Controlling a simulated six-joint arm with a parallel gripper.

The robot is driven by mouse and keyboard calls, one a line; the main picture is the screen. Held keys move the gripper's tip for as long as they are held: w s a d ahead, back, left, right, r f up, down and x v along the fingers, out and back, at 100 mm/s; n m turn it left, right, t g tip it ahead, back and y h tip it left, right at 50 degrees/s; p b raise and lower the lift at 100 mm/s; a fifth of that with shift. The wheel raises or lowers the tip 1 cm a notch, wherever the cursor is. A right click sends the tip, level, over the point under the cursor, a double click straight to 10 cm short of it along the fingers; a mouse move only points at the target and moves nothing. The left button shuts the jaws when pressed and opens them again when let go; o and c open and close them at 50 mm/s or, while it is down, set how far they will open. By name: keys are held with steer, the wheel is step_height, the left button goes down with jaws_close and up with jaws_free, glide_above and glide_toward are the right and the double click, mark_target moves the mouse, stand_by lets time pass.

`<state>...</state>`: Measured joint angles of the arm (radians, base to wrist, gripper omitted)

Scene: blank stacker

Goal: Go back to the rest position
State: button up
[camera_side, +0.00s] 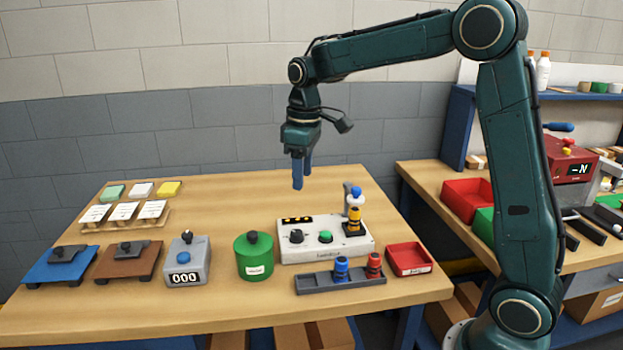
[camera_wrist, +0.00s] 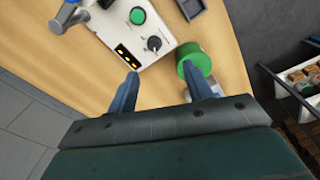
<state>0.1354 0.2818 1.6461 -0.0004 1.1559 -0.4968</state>
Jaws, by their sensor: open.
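My gripper (camera_side: 301,172) hangs in the air above the wooden table (camera_side: 210,215), pointing down, behind and above the white control box. In the wrist view the two blue fingers of my gripper (camera_wrist: 163,90) are apart with nothing between them. The white control box (camera_side: 292,252) has a green button, a black knob and a dark panel with yellow marks. It also shows in the wrist view (camera_wrist: 112,25), beyond the fingertips. A yellow and black piece with a blue top (camera_side: 354,216) stands at the box's right end.
A green canister (camera_side: 254,258), a counter reading 000 (camera_side: 187,262), a grey rack (camera_side: 318,283) with blue and red pieces, and a red tray (camera_side: 409,259) stand near the front. Blue (camera_side: 60,264) and brown (camera_side: 128,260) stands are at the left. Air around my gripper is clear.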

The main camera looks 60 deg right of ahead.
steer(key=s+a+r+m+t, duration=0.1)
steer(key=s+a+r, duration=0.15)
steer(key=s, duration=0.45)
steer(key=s+a+r+m+t, duration=0.1)
steer(key=s+a+r+t, duration=0.15)
steer(key=s, duration=0.45)
steer(key=s+a+f+m+t, duration=0.1)
steer(key=s+f+m, duration=0.1)
steer(key=s, duration=1)
steer(key=shift+s+f, duration=0.15)
steer(key=shift+f, duration=0.25)
steer(key=shift+t, duration=0.25)
